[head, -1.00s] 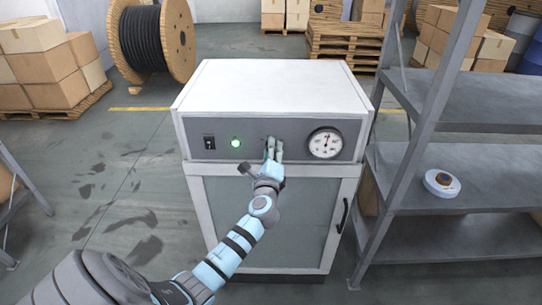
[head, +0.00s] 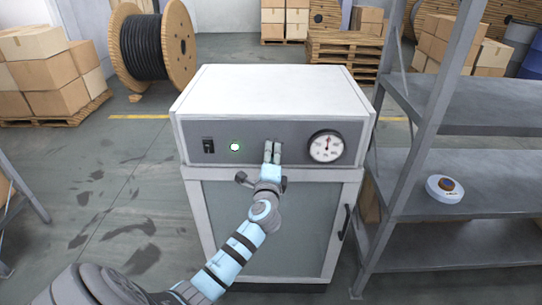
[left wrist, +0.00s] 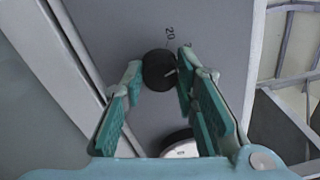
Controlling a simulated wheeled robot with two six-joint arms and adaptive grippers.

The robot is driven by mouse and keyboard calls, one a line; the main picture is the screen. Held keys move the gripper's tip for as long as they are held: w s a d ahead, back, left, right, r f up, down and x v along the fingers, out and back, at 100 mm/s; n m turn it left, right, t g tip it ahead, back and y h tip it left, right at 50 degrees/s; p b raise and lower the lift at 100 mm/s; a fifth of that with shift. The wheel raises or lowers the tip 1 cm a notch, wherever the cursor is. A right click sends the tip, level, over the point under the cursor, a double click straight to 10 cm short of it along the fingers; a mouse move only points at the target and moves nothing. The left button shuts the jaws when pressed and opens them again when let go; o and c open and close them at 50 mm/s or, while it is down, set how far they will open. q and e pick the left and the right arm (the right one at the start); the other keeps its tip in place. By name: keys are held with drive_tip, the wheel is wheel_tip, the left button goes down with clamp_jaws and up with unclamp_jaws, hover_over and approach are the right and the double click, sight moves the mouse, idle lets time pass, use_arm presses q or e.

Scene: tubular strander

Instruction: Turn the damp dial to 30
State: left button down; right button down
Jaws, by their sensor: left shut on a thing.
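The damp dial is a small round black knob (left wrist: 159,70) on the cabinet's grey front panel, in the left wrist view. A printed "20" (left wrist: 170,33) shows just above it there. A short pale line on the knob's face points towards the right-hand finger. My left gripper (head: 272,147) reaches the panel between the green light and the gauge. In the left wrist view its two fingers are shut on the knob from opposite sides. In the head view the gripper hides the knob. Other scale marks, including any "30", are not readable. My right gripper is not in view.
The panel also carries a black switch (head: 208,146), a lit green lamp (head: 235,147) and a round gauge (head: 326,147) close right of my gripper. A cabinet door (head: 310,230) with a black handle lies below. A metal shelf rack (head: 450,170) stands right.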

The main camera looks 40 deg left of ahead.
use_arm(q)
drive_tip(key=c, duration=1.3)
unclamp_jaws()
drive_tip(key=v, duration=1.2)
